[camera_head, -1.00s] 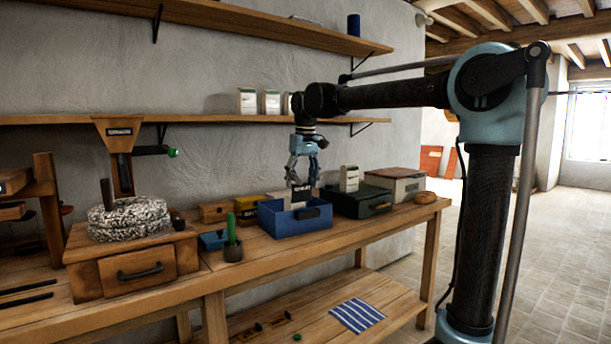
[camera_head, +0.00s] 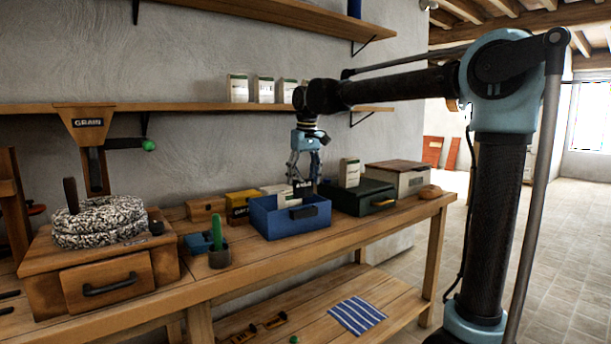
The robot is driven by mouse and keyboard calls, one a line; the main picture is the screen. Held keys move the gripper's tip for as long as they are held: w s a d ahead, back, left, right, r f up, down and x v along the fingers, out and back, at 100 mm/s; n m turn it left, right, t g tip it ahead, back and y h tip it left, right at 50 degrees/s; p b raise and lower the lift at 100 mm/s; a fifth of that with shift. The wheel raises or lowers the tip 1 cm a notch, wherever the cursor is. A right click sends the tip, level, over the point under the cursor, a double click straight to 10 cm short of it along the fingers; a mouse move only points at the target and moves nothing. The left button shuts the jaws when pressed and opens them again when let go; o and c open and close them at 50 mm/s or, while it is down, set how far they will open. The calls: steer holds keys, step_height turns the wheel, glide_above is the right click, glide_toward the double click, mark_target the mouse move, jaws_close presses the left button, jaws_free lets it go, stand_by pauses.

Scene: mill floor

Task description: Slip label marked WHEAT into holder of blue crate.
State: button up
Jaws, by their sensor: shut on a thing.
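My gripper (camera_head: 304,180) points down over the blue crate (camera_head: 270,222) on the bench. It is shut on a small dark label (camera_head: 303,187) with pale lettering, too small to read surely. The label hangs upright near the crate's front rim, above the dark label holder (camera_head: 304,212) on the crate's front face. A gap shows between label and holder in the picture; their difference in depth is hard to judge. The fingertips partly cover the label. Pale packets (camera_head: 287,199) stand inside the crate.
A yellow box (camera_head: 240,205) and a pot with a green stick (camera_head: 218,250) stand left. A grain mill (camera_head: 100,225) fills the bench's left end. A shelf (camera_head: 200,108) runs behind.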

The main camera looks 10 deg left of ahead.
mark_target(304, 186)
steer(key=shift+f, duration=2.55)
steer(key=shift+f, duration=0.1)
steer(key=o, duration=1.2)
steer(key=shift+o, duration=0.2)
step_height(304, 186, up, 12)
steer(key=d, duration=0.1)
steer(key=shift+s, duration=0.45)
